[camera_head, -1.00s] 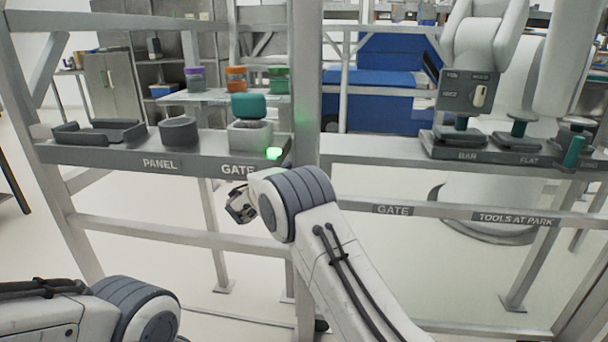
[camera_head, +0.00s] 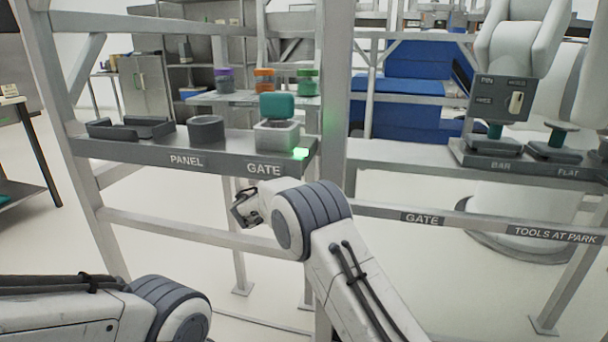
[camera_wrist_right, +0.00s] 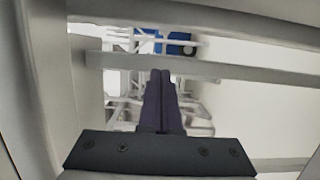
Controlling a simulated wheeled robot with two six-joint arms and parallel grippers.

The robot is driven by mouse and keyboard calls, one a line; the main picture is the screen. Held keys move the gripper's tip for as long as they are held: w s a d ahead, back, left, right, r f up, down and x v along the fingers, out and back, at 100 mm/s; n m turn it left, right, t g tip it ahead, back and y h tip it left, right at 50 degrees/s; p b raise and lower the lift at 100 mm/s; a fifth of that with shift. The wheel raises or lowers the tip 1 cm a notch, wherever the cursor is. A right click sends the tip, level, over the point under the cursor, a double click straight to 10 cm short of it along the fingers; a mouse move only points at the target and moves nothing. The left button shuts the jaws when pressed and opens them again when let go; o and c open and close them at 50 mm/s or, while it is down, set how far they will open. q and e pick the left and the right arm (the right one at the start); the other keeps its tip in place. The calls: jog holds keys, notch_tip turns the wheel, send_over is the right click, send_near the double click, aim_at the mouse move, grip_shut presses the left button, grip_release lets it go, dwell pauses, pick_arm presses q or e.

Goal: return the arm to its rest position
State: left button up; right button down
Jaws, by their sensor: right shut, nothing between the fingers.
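My right arm, white with grey bands, reaches up through the middle of the head view. Its gripper (camera_head: 243,208) is small and partly hidden behind its own wrist, below and in front of the shelf's GATE label (camera_head: 265,169). In the right wrist view the two dark fingers (camera_wrist_right: 162,74) lie together with nothing between them. My left arm shows only as a forearm and joint at the lower left of the head view. Its gripper is out of the picture.
A grey frame with a shelf (camera_head: 140,154) stands ahead. A post (camera_head: 335,110) and a lower rail (camera_head: 185,228) stand near my right arm.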

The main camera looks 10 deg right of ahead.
jog(key=v, duration=0.8)
jog(key=s+a+f+m+g+y, duration=0.2)
jog(key=s+g+y, duration=0.45)
jog(key=s, duration=1.75)
jog(key=s+a+f+m+g+y, duration=0.1)
jog(key=s+a+f+g+y, duration=0.35)
jog(key=s, duration=1.95)
notch_tip(320, 180, up, 33)
jog(key=s+d+g+y+p, duration=0.1)
jog(key=g+p, duration=0.1)
jog(key=p, duration=3.2)
jog(key=shift+d+g+y+p, duration=0.15)
jog(key=shift+g+y+p, duration=0.15)
jog(key=shift+g+p, duration=0.1)
